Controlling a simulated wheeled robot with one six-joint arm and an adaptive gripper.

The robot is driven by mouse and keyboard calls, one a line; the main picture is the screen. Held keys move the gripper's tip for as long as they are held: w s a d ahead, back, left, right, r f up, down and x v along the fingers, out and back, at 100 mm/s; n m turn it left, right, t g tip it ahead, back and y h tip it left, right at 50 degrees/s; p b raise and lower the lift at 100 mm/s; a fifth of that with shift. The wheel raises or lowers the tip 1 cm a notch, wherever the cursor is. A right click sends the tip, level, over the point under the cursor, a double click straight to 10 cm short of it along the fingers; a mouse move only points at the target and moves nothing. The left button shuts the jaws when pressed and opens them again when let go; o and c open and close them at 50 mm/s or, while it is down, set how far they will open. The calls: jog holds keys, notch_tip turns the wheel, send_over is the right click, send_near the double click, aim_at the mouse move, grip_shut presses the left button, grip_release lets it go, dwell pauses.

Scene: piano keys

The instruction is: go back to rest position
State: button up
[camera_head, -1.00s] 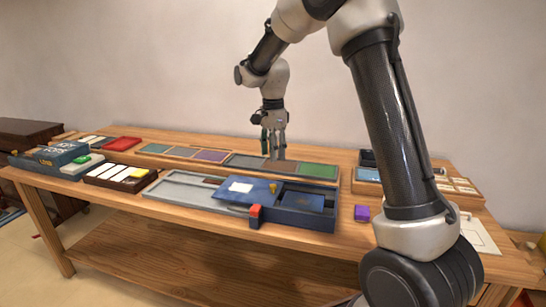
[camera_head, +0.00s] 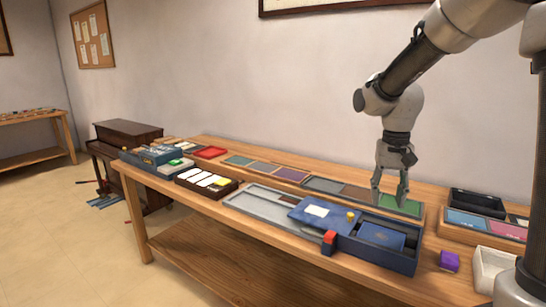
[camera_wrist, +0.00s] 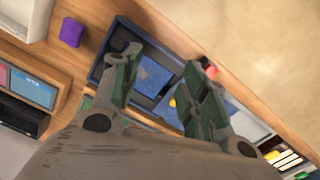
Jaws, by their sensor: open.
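My gripper (camera_head: 389,190) is open and empty. In the head view it points down over the table's rear part, just behind the blue box. In the wrist view the two fingers of my gripper (camera_wrist: 168,85) are spread apart with nothing between them. Beneath them lies the blue box (camera_head: 385,254), with its lid (camera_head: 318,217) set to the left and bearing a white label and a yellow knob. The box's inside also shows in the wrist view (camera_wrist: 153,76).
The wooden table (camera_head: 275,251) carries a piano-key tray (camera_head: 206,184), a grey tray (camera_head: 255,205), a red block (camera_head: 328,243), a purple block (camera_head: 449,261) and a white open box (camera_head: 490,268). A row of coloured panels (camera_head: 290,174) runs along the back. The air above the table is clear.

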jog(key=s+d+r+n+t, duration=0.1)
jog(key=s+d+r+t, duration=0.1)
jog(key=s, duration=0.8)
jog(key=s+d+r+n+t, duration=0.2)
jog(key=s+r, duration=0.4)
jog(key=s, duration=0.4)
jog(key=d+t, duration=0.1)
jog(key=d, duration=0.1)
jog(key=shift+s+d, duration=0.3)
jog(key=shift+s, duration=0.1)
